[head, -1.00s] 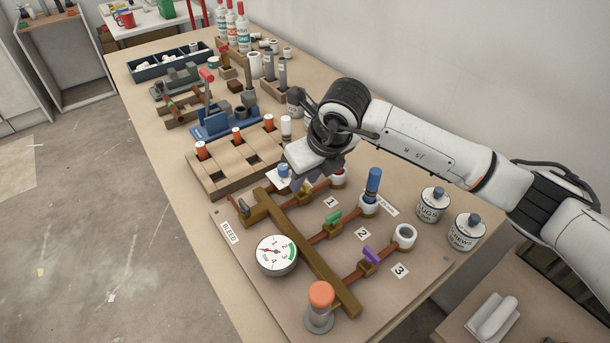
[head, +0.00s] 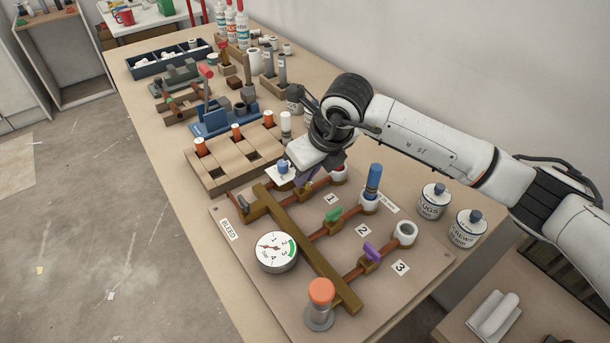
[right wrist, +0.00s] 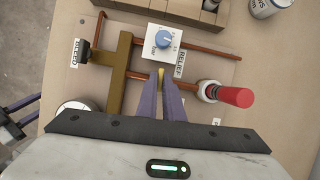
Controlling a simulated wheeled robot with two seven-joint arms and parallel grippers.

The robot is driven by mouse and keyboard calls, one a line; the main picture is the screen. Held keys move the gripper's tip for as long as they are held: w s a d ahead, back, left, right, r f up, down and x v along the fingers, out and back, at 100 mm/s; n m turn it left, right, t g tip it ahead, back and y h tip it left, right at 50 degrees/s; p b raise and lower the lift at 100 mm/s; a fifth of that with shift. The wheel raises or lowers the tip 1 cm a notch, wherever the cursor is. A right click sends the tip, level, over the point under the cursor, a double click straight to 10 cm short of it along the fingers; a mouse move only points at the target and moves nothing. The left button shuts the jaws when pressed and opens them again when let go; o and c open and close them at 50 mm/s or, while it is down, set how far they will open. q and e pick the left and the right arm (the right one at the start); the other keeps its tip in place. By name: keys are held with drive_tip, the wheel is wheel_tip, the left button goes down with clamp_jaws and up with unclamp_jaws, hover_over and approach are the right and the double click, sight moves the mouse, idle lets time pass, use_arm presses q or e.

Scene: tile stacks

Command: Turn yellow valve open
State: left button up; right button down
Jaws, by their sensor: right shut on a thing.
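The yellow valve handle (right wrist: 160,76) shows between my fingertips in the right wrist view, on the copper pipe beside the brass manifold bar. In the head view my right gripper mostly hides it. My right gripper (right wrist: 161,84) points down at the board and is shut on the yellow handle, with one purple finger on each side. It also shows in the head view (head: 312,172). What seems to be my left gripper (right wrist: 22,112) shows at the left edge of the right wrist view, cut off and too small to judge. It is not in the head view.
The board (head: 350,292) carries a gauge (head: 277,252), a green valve (head: 334,215), a purple valve (head: 372,252) and an orange-topped knob (head: 321,292). A blue relief knob (right wrist: 163,39) sits near my fingers. A red cylinder (right wrist: 232,96) stands right of them.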

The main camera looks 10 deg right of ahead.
drive_tip(key=n+b, duration=0.1)
drive_tip(key=n+y+b, duration=0.1)
drive_tip(key=n, duration=0.1)
drive_tip(key=shift+w+d+f+g+b, duration=0.1)
drive_tip(key=shift+d+g+b, duration=0.05)
drive_tip(key=shift+g+b, duration=0.2)
drive_tip(key=shift+w+n+g+y+b, duration=0.1)
drive_tip(key=shift+n+g+y+b, duration=0.2)
drive_tip(key=shift+n+b, duration=0.55)
drive_tip(key=n+b, duration=0.1)
drive_tip(key=n, duration=0.2)
drive_tip(key=shift+g+y, duration=0.3)
drive_tip(key=shift+g, duration=0.05)
drive_tip(key=shift+w+n+g+b, duration=0.15)
drive_tip(key=shift+n+g+b, duration=0.2)
drive_tip(key=shift+n, duration=0.5)
drive_tip(key=n+g+b, duration=0.1)
drive_tip(key=n, duration=0.2)
drive_tip(key=shift+w+n, duration=0.1)
drive_tip(key=shift+n, duration=0.2)
drive_tip(key=n, duration=0.1)
drive_tip(key=n+g, duration=0.1)
drive_tip(key=shift+w+r+n+g, duration=0.1)
drive_tip(key=shift+r+n+g, duration=0.15)
drive_tip(key=shift+n, duration=0.15)
drive_tip(key=shift+n+g+b, duration=0.3)
drive_tip(key=shift+n+b, duration=0.05)
drive_tip(key=shift+n, duration=0.35)
